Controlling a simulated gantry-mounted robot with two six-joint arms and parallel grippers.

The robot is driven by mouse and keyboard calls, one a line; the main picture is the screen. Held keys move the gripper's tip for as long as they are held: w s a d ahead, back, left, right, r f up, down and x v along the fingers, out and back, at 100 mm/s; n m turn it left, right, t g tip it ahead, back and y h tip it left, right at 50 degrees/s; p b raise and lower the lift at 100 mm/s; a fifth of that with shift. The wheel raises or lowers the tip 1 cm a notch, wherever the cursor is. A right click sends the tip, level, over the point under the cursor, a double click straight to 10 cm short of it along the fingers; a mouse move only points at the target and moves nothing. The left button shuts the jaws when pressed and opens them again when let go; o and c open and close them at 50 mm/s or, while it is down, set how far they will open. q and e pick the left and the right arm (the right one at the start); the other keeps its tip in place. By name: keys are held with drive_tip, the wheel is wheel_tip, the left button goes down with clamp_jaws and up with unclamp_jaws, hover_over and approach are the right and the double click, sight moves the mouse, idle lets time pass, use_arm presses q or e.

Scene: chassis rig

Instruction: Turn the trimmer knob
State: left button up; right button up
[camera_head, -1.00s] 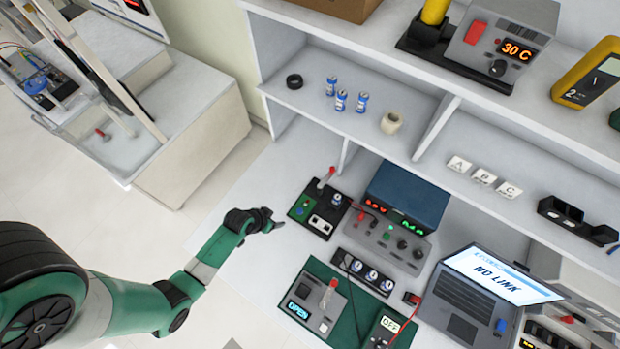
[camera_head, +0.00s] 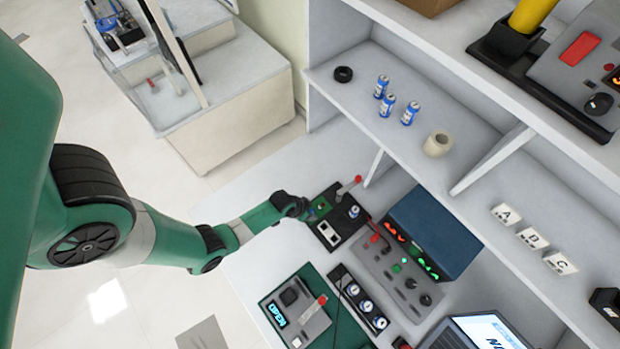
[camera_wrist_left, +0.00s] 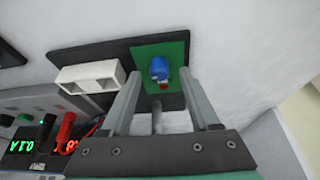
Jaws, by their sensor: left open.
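The trimmer knob (camera_wrist_left: 159,68) is a small blue knob on a green board (camera_wrist_left: 144,54), seen in the left wrist view with a small red part just beside it. In the head view the green board (camera_head: 320,207) sits on a black panel (camera_head: 345,225); I cannot make out the knob clearly there. My left gripper (camera_head: 302,207) is at the left edge of this panel. In the wrist view the two fingers of my left gripper (camera_wrist_left: 161,82) are apart, with the knob showing between their tips; contact cannot be told. My right gripper is not in view.
A white socket block (camera_wrist_left: 90,78) is beside the green board. A red-tipped lever (camera_head: 349,186) stands at the panel's back. A blue-topped power supply (camera_head: 435,230) is to the right, and a shelf (camera_head: 400,135) with small cans is behind.

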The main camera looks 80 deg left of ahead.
use_arm(q)
drive_tip(key=shift+w+a+f, duration=0.1)
drive_tip(key=shift+w+f, duration=0.15)
drive_tip(key=shift+f, duration=0.4)
drive_tip(key=shift+c, duration=0.4)
clamp_jaws()
drive_tip(key=shift+n+y, duration=0.3)
drive_tip(key=shift+n, duration=0.9)
